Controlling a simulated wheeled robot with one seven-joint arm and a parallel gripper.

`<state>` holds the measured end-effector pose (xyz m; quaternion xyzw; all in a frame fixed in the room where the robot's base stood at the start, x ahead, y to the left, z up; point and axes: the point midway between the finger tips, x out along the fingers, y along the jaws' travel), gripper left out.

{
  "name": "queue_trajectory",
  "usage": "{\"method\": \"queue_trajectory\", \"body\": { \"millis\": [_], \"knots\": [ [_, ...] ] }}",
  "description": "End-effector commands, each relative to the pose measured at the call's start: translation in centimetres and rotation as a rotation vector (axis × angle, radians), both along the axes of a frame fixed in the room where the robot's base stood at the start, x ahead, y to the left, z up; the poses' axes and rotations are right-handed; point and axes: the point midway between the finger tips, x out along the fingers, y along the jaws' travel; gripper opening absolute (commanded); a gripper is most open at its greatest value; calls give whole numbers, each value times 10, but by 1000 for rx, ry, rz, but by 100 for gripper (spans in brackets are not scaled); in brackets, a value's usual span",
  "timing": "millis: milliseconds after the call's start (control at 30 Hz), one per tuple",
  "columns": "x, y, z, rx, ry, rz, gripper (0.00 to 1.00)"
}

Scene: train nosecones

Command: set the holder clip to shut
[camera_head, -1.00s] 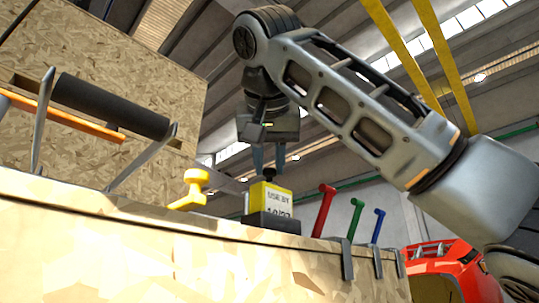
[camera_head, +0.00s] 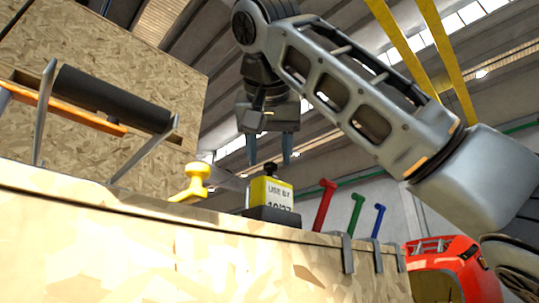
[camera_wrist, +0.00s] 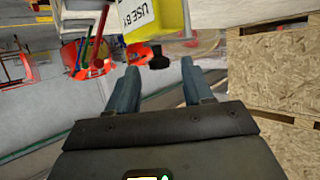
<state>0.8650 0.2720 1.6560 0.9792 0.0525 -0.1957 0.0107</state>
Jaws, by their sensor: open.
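I cannot tell for sure which part is the holder clip. A yellow block (camera_head: 268,192) with a white "USE BY" label stands upright in a dark base (camera_head: 272,214) on the wooden top. A small black knob (camera_head: 270,169) is on top of it. The block also shows in the wrist view (camera_wrist: 165,15), with the black knob (camera_wrist: 158,61) beyond it. My gripper (camera_head: 269,162) is open and empty, pointing down just above the knob. In the wrist view, the knob appears between my fingertips (camera_wrist: 160,66). I see no contact.
A yellow handle-like piece (camera_head: 196,180) stands left of the block. Red (camera_head: 323,205), green (camera_head: 354,216) and blue (camera_head: 378,222) handles stand to its right. A black roller (camera_head: 112,100) is at the far left. Free space lies above the block.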

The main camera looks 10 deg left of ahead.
Motion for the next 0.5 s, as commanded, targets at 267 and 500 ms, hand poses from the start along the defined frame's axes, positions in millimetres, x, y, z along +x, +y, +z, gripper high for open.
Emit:
{"method": "queue_trajectory", "body": {
  "millis": [267, 500],
  "knots": [
    [-44, -5, 16, -1, -6, 1, 51],
    [-60, -7, 24, -1, -3, 0, 51]
  ]
}}
